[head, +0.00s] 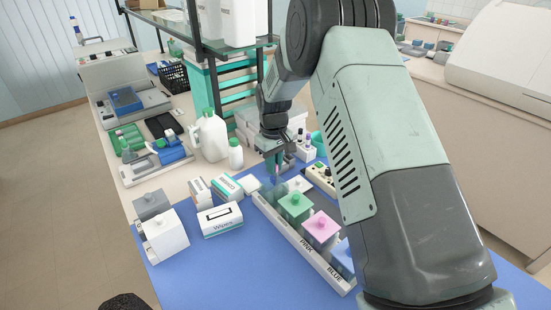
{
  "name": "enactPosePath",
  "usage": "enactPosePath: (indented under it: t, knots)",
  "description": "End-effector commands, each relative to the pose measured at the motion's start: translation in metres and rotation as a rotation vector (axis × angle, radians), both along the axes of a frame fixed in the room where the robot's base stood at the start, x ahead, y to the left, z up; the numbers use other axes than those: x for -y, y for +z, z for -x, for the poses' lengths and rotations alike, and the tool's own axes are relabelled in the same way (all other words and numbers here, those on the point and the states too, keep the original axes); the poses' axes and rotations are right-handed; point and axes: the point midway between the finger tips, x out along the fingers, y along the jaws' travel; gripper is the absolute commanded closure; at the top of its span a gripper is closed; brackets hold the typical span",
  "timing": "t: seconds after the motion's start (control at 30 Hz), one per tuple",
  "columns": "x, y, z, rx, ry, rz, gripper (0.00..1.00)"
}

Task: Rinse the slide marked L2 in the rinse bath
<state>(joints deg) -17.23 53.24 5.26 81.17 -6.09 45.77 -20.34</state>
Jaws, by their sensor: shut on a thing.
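My gripper (274,158) points down over the far end of the staining tray (290,232) in the head view. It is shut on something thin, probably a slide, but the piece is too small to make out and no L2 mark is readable. The tray is a long white holder with the words PINK and BLUE on its side. It holds jars with a green lid (295,203), a pink lid (321,224) and a blue lid (345,255), the last partly hidden by my arm. A clear, open-looking jar (268,193) stands at the far end, just below my gripper. I cannot tell whether the held piece reaches into it.
A wipes box (220,220) and white cartons (228,187) lie left of the tray on the blue mat (190,275). A white jug (209,136) and a small bottle (236,153) stand behind. A beige rack (320,178) is right of the tray. The mat's front left is clear.

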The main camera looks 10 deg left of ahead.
Motion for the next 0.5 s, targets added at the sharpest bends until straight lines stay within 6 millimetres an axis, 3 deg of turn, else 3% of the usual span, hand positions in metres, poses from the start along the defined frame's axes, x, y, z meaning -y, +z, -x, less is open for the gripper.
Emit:
enactPosePath:
  t: [0.5]
  knots:
    - [0.000, -0.043, 0.000, -0.001, 0.000, 0.001, 1.00]
